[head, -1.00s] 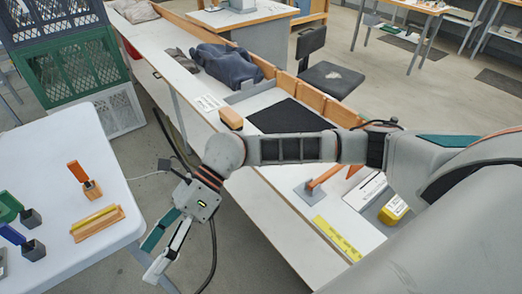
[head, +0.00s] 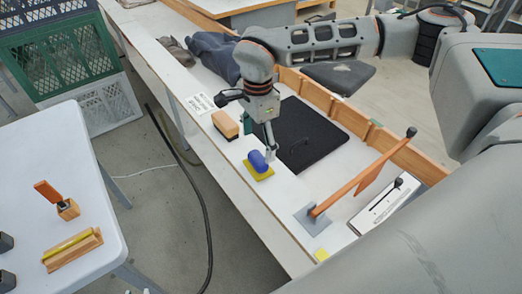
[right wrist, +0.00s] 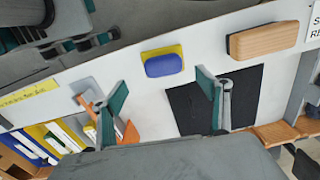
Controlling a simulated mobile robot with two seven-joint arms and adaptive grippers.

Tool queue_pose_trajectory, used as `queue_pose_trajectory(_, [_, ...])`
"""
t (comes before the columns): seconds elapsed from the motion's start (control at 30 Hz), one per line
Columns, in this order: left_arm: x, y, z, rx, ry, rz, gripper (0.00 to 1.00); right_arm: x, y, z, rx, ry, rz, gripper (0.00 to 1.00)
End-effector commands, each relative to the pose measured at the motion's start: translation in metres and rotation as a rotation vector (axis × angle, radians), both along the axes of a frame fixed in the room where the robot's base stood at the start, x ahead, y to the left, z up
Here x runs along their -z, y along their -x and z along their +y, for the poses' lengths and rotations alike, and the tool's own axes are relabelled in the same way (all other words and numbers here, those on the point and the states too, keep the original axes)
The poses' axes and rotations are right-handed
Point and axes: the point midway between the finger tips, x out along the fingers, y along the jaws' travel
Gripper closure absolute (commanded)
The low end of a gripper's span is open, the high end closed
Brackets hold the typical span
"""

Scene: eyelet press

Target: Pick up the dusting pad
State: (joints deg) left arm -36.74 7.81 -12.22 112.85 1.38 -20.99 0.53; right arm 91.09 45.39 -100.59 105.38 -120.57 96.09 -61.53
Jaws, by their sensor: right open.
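A small pad with a rounded blue grip on a yellow base, which I take for the dusting pad (head: 258,164), lies flat on the long white bench, left of the black mat. It also shows in the right wrist view (right wrist: 164,65), ahead of the space between the fingers. My right gripper (head: 270,152) points down just above and beside the pad, at its far right side. In the right wrist view its two fingers (right wrist: 165,100) are spread apart with nothing held. I cannot tell whether a finger touches the pad. My left gripper is not in view.
A wooden block with a dark underside (head: 225,124) lies close behind the pad. The black mat (head: 312,140) is to the right. An orange-armed tool on a grey plate (head: 318,215) stands nearer. A white table (head: 85,150) is at left, across a floor gap.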

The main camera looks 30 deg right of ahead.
Motion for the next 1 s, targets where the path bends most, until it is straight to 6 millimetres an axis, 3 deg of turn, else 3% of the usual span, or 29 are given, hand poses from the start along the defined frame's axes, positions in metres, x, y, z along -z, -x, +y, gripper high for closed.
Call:
queue_pose_trajectory(0.17, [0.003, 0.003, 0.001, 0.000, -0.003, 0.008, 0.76, 0.004, -0.001, -0.002, 0.000, 0.007, -0.002, 0.25])
queue_pose_trajectory(0.37, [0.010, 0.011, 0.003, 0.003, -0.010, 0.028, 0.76, 0.024, -0.001, -0.002, 0.001, 0.007, -0.002, 0.25])
queue_pose_trajectory(0.73, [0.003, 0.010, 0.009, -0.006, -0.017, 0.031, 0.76, 0.070, -0.003, 0.000, 0.002, 0.007, -0.001, 0.25])
queue_pose_trajectory(1.0, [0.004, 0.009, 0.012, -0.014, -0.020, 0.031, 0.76, 0.077, -0.003, 0.000, 0.001, 0.006, -0.004, 0.25])
